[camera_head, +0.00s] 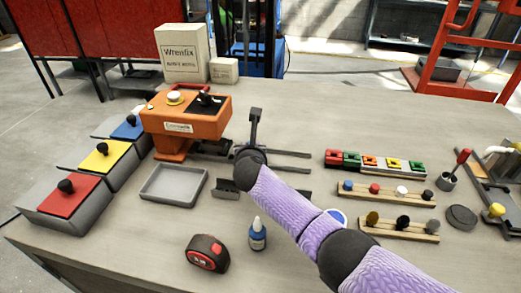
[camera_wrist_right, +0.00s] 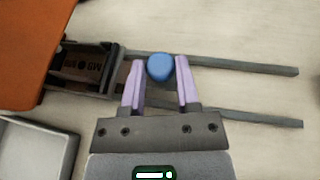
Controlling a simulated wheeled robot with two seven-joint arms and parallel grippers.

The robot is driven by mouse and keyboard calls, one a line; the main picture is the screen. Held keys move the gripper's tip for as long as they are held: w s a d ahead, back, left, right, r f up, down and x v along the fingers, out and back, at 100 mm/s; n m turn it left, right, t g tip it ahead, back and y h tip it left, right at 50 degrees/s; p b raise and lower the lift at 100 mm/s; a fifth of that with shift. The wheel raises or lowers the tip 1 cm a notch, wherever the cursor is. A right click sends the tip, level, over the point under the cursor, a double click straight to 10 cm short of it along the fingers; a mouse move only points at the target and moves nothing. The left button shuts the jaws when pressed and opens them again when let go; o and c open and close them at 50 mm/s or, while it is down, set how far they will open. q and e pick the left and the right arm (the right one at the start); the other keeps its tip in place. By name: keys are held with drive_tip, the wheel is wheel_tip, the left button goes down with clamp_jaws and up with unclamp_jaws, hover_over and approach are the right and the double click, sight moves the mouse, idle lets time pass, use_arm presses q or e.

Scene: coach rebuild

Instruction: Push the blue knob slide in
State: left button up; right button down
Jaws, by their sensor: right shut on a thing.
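The blue knob (camera_wrist_right: 160,67) shows in the right wrist view between the two pale purple fingertips of my right gripper (camera_wrist_right: 159,72), which is shut on it. The knob sits just right of a dark slide block (camera_wrist_right: 92,68) with a printed label, beside the orange machine (camera_wrist_right: 20,50). Two grey rails (camera_wrist_right: 225,64) run out to the right. In the head view the orange machine (camera_head: 185,115) stands at centre left, and the rails (camera_head: 290,153) show past my right arm, whose wrist hides the knob and fingertips. My left gripper is not in view.
A grey tray (camera_head: 173,199) lies in front of the machine. A glue bottle (camera_head: 257,236) and tape measure (camera_head: 207,253) stand near the front. Bins with red (camera_head: 66,194), yellow (camera_head: 104,155) and blue (camera_head: 129,127) lids are at left. Peg racks (camera_head: 386,193) are right of my arm.

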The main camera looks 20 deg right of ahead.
drive_tip(key=shift+a, duration=0.15)
drive_tip(key=c, duration=0.8)
unclamp_jaws()
drive_tip(key=o, duration=0.5)
drive_tip(key=shift+w+a, duration=0.1)
drive_tip(key=shift+a, duration=0.05)
drive_tip(key=shift+c, duration=0.2)
